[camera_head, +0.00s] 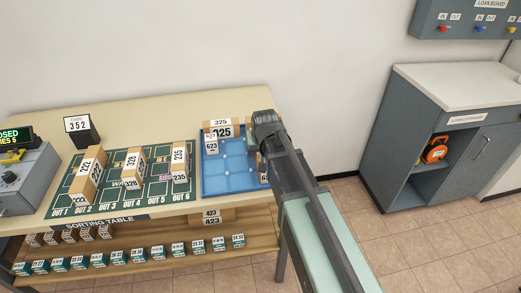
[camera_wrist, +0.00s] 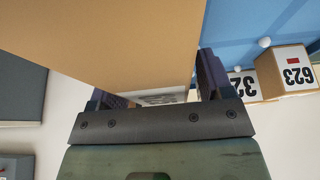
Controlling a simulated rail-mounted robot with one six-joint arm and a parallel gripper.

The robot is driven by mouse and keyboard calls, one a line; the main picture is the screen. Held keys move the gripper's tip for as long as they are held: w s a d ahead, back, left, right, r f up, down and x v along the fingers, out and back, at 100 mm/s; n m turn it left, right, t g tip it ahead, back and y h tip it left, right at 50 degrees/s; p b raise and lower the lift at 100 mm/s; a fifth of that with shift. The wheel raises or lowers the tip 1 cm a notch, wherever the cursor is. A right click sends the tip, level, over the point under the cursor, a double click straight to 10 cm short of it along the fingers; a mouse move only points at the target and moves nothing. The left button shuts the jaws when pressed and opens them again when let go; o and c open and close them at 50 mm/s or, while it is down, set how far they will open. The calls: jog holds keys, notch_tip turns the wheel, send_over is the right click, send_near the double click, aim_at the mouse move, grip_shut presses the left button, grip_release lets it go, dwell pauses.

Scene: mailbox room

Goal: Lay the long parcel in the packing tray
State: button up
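The blue packing tray (camera_head: 228,188) sits at the right end of the sorting table. Parcel 325 (camera_head: 222,130) stands along its back edge, with the small parcel 623 (camera_head: 211,147) in front of it. My gripper (camera_wrist: 165,85) is over the tray's right side, mostly hidden behind my arm in the head view. In the wrist view its fingers flank a large brown parcel (camera_wrist: 120,40) and appear shut on it. This parcel's number is unreadable. A brown piece (camera_head: 263,173) shows beside my arm at the tray's right. The wrist view also shows parcel 623 (camera_wrist: 290,72) right of the gripper.
Parcels 222 (camera_head: 88,175), 328 (camera_head: 134,168) and 235 (camera_head: 180,163) stand on the green sorting mat (camera_head: 112,200) left of the tray. An order sign (camera_head: 80,130) stands behind. Parcel 423 (camera_head: 211,217) lies on the lower shelf. A grey cabinet (camera_head: 440,130) stands right.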

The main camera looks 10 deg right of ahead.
jog(key=shift+r+p, duration=0.4)
jog(key=p+v, duration=1.1)
jog(key=v, duration=0.1)
jog(key=s+f+g, duration=0.1)
jog(key=s+g, duration=0.3)
jog(key=s, duration=1.1)
jog(key=shift+s+f+n+g, duration=0.2)
jog(key=shift+f+n+g, duration=0.1)
